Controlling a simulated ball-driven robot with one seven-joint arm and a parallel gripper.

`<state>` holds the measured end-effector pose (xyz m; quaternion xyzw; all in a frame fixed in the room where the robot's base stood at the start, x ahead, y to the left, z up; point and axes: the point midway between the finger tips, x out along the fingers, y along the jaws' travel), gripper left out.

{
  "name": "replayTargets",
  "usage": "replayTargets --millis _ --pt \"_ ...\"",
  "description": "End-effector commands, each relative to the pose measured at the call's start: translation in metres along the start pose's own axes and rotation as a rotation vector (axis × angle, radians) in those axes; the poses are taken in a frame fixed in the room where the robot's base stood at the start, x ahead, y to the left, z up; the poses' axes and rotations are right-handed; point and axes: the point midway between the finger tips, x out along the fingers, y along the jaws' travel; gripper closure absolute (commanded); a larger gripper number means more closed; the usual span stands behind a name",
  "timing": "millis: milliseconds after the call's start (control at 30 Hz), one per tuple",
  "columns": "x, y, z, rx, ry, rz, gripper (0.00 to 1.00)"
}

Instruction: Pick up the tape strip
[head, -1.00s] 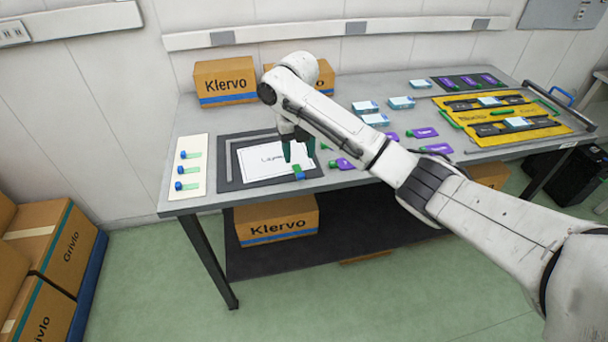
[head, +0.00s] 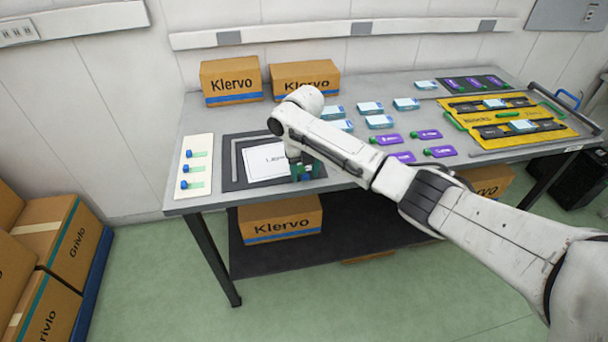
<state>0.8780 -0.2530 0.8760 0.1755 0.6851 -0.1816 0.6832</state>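My gripper (head: 306,171) points down at the lower right corner of the white labelled sheet (head: 264,165), which lies on a dark mat (head: 229,184). Its two teal fingers stand apart, and a small blue end of a tape strip (head: 307,178) shows between them, low at the mat. The rest of that strip is hidden by the fingers. Whether the fingers touch it cannot be told. Several blue-and-green tape strips, such as this one (head: 198,153), lie on a white board (head: 199,205) at the table's left end.
The grey table (head: 350,85) carries light-blue boxes (head: 380,122), purple tags (head: 427,134) and a yellow tray (head: 482,139) to the right. Two Klervo cartons (head: 230,80) stand at the back. A grey bar (head: 236,160) lies left of the sheet.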

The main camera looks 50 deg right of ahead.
Motion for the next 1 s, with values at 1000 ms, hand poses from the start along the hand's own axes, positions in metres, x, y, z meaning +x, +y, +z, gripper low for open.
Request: replayTargets --millis 1000 --pt "-0.029 0.000 0.001 0.000 -0.004 0.003 0.90"
